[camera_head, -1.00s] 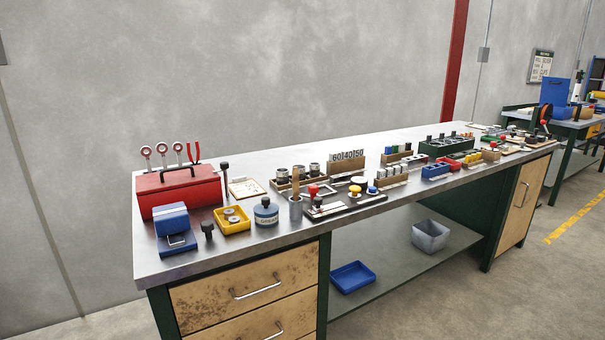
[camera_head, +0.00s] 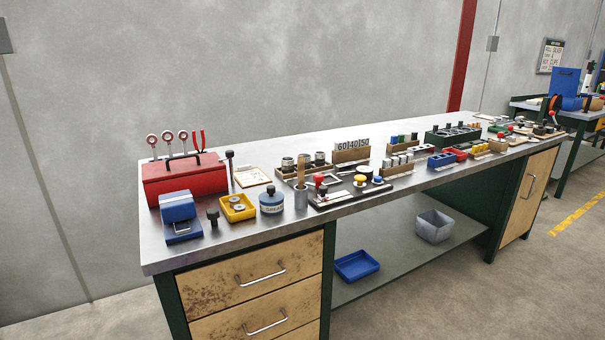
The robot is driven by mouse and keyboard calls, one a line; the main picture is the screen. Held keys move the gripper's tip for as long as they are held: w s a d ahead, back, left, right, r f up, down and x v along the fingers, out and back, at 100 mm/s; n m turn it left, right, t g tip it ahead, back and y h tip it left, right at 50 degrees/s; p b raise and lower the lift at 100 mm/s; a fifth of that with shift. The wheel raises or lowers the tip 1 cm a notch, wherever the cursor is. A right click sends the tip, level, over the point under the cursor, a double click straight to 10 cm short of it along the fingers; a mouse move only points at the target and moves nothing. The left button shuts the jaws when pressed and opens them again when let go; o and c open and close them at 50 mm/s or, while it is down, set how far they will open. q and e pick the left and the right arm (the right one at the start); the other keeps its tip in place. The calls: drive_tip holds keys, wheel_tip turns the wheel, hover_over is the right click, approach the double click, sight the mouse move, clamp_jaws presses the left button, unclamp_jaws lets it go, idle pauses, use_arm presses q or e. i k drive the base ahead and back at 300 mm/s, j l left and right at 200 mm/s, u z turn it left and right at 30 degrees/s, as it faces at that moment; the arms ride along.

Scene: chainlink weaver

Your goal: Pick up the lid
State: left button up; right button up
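No part labelled as a lid shows; I cannot tell which lid is meant. A red toolbox (camera_head: 187,181) with a dark handle on its closed top stands at the left end of the workbench (camera_head: 158,252). A small blue-grey jar (camera_head: 271,203) with a dark knob on top and a lettered label stands near the front edge, right of a yellow tray (camera_head: 237,208). A blue box-like item (camera_head: 178,209) with a metal handle sits in front of the toolbox. Neither of my grippers is in view.
A grey cup (camera_head: 300,199) with a wooden handle, a board with colored knobs (camera_head: 345,191) and several racks fill the bench to the right. The lower shelf holds a blue bin (camera_head: 356,266) and a grey bin (camera_head: 434,227).

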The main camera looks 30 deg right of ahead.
sight(271, 195)
drive_tip(key=i+l+u, duration=0.25)
drive_tip(key=i+l, duration=0.15)
drive_tip(key=l, duration=0.2)
drive_tip(key=i+l+u, duration=0.1)
drive_tip(key=l, duration=0.25)
drive_tip(key=i+l+u, duration=0.1)
drive_tip(key=i+l, duration=0.15)
drive_tip(key=l, duration=0.1)
